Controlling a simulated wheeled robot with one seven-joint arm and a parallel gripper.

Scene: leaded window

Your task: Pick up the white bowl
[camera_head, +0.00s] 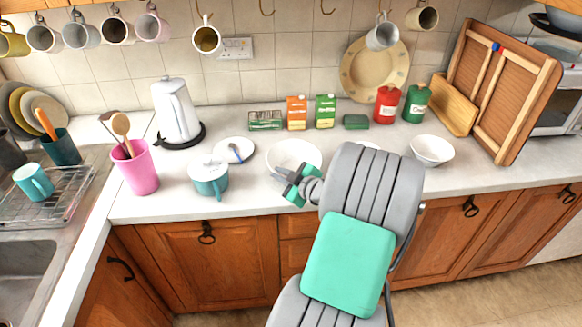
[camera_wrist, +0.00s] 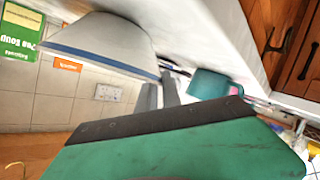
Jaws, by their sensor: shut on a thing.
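The white bowl (camera_head: 293,152) stands near the front of the counter, left of my arm in the head view. My gripper (camera_head: 283,172) is at its near rim. In the wrist view, which is turned over, the bowl (camera_wrist: 100,42) fills the upper left, with a dark blue band along its rim. My gripper's fingers (camera_wrist: 160,92) are shut at the rim's edge. I cannot tell whether the bowl's base is clear of the counter. A second white bowl (camera_head: 432,151) stands to the right of my arm.
Cartons (camera_head: 297,113) and red and green canisters (camera_head: 387,103) stand behind. Mugs hang above. Another white item (camera_head: 368,145) is mostly hidden behind my arm.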

